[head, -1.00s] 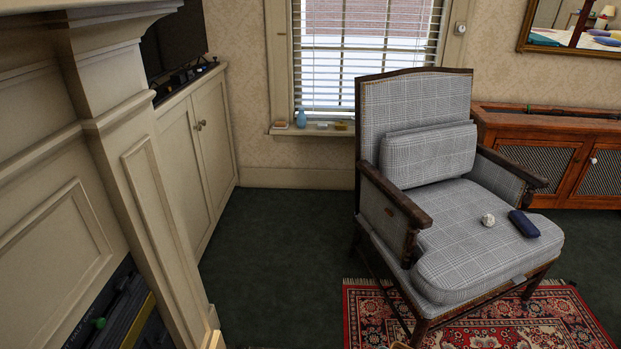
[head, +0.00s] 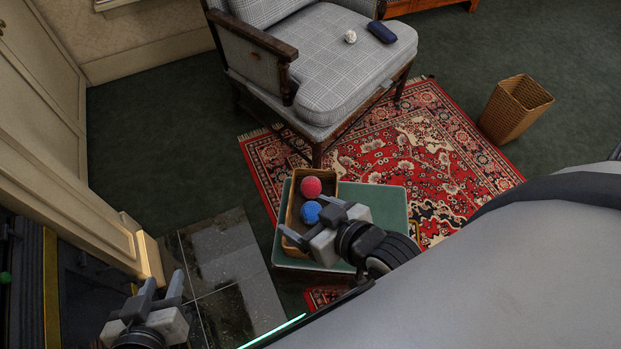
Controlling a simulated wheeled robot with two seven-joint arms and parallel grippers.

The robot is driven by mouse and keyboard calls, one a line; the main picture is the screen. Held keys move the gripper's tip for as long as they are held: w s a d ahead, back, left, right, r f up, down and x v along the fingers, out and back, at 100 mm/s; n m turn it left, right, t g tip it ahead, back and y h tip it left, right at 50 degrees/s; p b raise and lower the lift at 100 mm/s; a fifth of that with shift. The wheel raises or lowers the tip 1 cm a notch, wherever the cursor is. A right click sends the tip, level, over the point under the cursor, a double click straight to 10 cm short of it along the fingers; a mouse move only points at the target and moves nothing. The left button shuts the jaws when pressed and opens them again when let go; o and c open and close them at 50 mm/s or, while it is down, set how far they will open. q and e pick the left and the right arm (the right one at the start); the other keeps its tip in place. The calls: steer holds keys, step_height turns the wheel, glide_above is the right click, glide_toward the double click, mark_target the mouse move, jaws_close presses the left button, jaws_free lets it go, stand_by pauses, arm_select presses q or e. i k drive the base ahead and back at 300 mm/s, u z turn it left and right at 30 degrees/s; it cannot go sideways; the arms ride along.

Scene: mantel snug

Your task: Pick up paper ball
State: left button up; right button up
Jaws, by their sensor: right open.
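The paper ball (head: 350,37), small, white and crumpled, lies on the grey checked seat of the armchair (head: 325,75), beside a dark blue case (head: 381,32). My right gripper (head: 307,219) is open, over a wicker tray with two balls, well short of the armchair. My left gripper (head: 162,284) is low at the left, by the hearth tiles, with its two fingers apart and nothing between them. Both grippers are far from the paper ball.
The tray (head: 290,218) holds a red ball (head: 311,187) and a blue ball (head: 311,212), on a green-topped stool (head: 386,203). A wicker bin (head: 515,108) stands right of the patterned rug (head: 450,150). The fireplace surround (head: 75,200) is close at left.

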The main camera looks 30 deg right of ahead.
mark_target(351, 37)
steer(key=k, duration=1.65)
steer(key=z, duration=1.8)
steer(key=i, duration=4.35)
steer(key=u, duration=3.4)
steer(key=i, duration=0.75)
steer(key=z, duration=0.05)
